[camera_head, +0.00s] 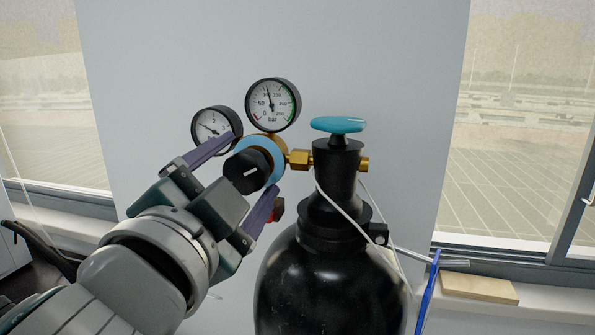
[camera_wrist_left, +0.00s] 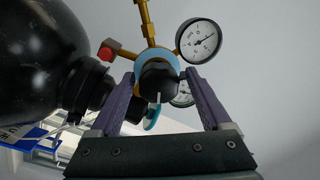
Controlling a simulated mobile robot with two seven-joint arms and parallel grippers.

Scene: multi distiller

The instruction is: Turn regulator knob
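The regulator knob (camera_head: 247,171) is black with a white mark, set in front of a light-blue ring on the brass regulator (camera_head: 299,159). My left gripper (camera_head: 246,172) is open, with one purple finger on each side of the knob. In the left wrist view the knob (camera_wrist_left: 158,81) sits between the tips of the open fingers (camera_wrist_left: 160,95), and gaps show on both sides. Two round gauges (camera_head: 273,104) (camera_head: 216,129) stand above and left of the knob. My right gripper does not show.
A black gas cylinder (camera_head: 325,285) with a teal valve wheel (camera_head: 338,125) stands right of the knob. A red-ended fitting (camera_head: 277,210) is close to the lower finger. A thin white cable (camera_head: 343,212) hangs on the cylinder. A wooden block (camera_head: 479,288) lies on the sill at right.

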